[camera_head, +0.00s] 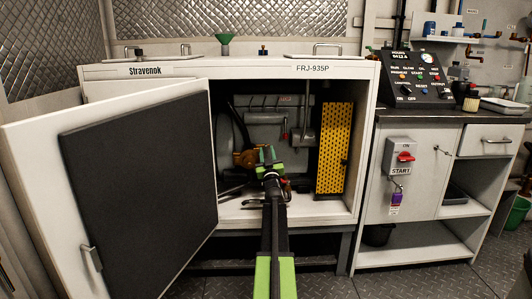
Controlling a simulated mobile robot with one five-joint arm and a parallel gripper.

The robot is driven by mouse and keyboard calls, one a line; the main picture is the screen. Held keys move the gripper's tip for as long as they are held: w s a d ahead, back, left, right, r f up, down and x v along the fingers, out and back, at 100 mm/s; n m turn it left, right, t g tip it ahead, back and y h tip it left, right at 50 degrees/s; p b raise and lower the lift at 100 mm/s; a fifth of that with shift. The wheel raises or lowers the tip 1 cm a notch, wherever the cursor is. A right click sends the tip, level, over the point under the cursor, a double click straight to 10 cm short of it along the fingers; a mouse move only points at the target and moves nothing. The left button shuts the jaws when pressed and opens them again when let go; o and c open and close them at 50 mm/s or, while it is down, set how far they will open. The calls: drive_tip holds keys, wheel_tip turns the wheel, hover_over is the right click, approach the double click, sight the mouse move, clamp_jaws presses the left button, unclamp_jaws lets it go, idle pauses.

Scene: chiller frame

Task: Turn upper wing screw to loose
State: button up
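I cannot make out an upper wing screw for certain at this size; it may be small or hidden behind my arm. The white chiller frame (220,70), labelled FRJ-935P, stands ahead with its front open. My gripper (267,154), green and black, reaches into the opening, seen from behind. Its fingertips are too small and overlapped to show whether they are open or shut. An orange-brown part (243,159) is just left of my gripper, and I cannot tell whether they touch.
The white door (30,190) with a dark inner panel (140,180) is swung open on the left. A yellow perforated panel (335,148) stands at the opening's right side. A small red-handled part (284,135) hangs behind. A counter with a control panel (415,80) is at right.

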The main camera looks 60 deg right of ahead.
clamp_jaws()
drive_tip(key=shift+m+g+h, duration=0.7)
drive_tip(key=shift+m, duration=0.8)
unclamp_jaws()
